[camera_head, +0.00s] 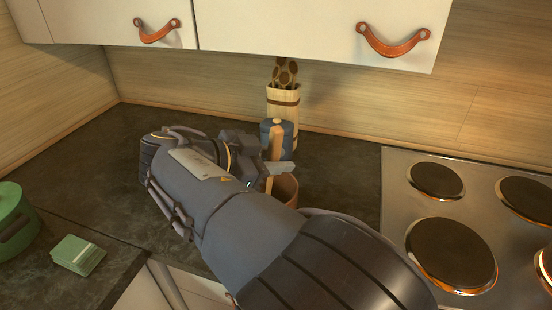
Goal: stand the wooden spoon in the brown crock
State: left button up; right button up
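The brown crock (286,188) stands on the dark counter, left of the hob. My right forearm and gripper cover its left and front sides. The wooden spoon (275,146) is close to upright, with its light shaft rising above the gripper and its lower part at the crock's left side. My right gripper (272,169) is at the spoon's shaft and looks shut on it. The spoon's lower end is hidden, so I cannot tell whether it is inside the crock or beside it. My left gripper is not in view.
A blue canister (290,134) and a tall pale holder (284,105) with dark round-topped items stand behind. The hob (393,190) is at right, with glowing rings around some plates. A green pot (14,222) and green stack (78,254) are at left. Cabinets (270,25) hang above.

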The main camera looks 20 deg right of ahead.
jog(key=o, duration=0.3)
jog(key=v, duration=0.8)
dwell(0.3)
notch_tip(320, 180, up, 3)
jog(key=shift+p, duration=0.8)
